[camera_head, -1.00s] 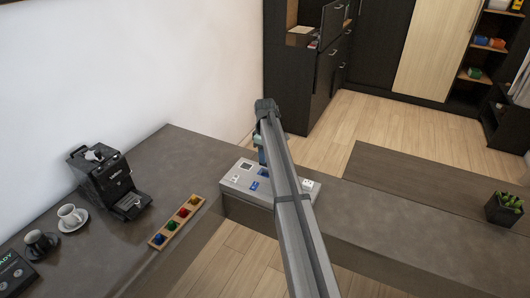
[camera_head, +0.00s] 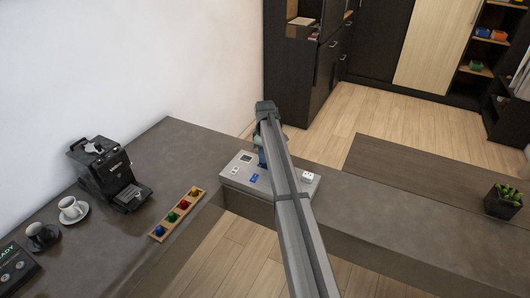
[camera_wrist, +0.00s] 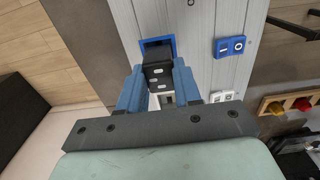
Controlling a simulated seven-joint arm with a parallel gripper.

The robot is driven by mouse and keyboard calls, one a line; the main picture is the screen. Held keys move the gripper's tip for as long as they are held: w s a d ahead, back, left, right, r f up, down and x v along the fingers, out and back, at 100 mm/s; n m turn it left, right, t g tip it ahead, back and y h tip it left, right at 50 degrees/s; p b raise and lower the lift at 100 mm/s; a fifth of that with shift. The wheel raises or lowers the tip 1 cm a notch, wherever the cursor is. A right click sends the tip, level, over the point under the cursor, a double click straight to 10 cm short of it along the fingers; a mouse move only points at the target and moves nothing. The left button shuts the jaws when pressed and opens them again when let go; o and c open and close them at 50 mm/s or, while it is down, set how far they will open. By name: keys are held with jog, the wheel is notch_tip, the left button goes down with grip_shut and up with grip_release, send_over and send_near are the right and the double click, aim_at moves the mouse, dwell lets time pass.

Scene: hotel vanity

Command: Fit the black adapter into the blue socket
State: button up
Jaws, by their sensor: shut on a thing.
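In the wrist view, my gripper (camera_wrist: 157,84) has blue fingers shut on the black adapter (camera_wrist: 157,72), a dark block with pale metal marks on its face. The blue socket (camera_wrist: 158,41) shows as a blue frame just beyond the adapter's far end. The adapter overlaps its lower part, and I cannot tell whether it is inside the frame or in front of it. In the head view, my gripper (camera_head: 262,152) is over the back of the grey panel (camera_head: 285,190), partly hidden by my arm. The adapter and the socket's opening cannot be made out there.
A blue plate with two symbols (camera_wrist: 229,46) sits on the panel beside the socket. A wooden strip with coloured knobs (camera_head: 177,215), a coffee machine (camera_head: 105,172) and cups (camera_head: 72,208) stand to the left. A potted plant (camera_head: 503,200) is far right.

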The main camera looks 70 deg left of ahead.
jog(key=shift+f, duration=1.15)
jog(key=shift+f, duration=0.1)
jog(key=o, duration=1.1)
jog(key=shift+o, duration=0.2)
notch_tip(320, 180, up, 14)
dwell(0.3)
